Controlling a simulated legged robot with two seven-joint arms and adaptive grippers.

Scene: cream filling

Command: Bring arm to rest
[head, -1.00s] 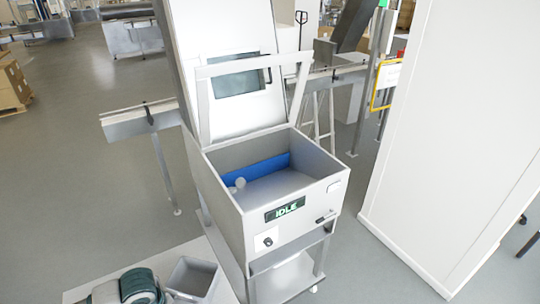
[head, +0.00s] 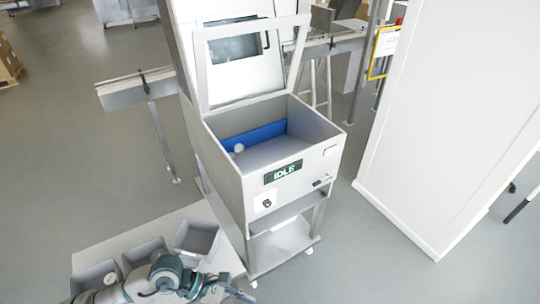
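My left arm (head: 165,276) comes in at the lower left, grey with teal joints. Its gripper (head: 235,293) is at the bottom edge, in front of the machine's lower frame and apart from it. The gripper is small and partly cut off, so I cannot tell if it is open or shut. I see nothing clearly held. My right gripper is out of view. The machine (head: 222,176) is a grey box with its framed lid raised and an "IDLE" display (head: 283,172). A small white round item (head: 239,148) is inside by the blue strip (head: 255,136).
Grey bins (head: 196,240) stand on a pale surface (head: 125,241) at the lower left, close to my arm. A tall white panel (head: 440,120) stands at the right. A conveyor (head: 125,93) extends left behind the machine. Grey floor between machine and panel is clear.

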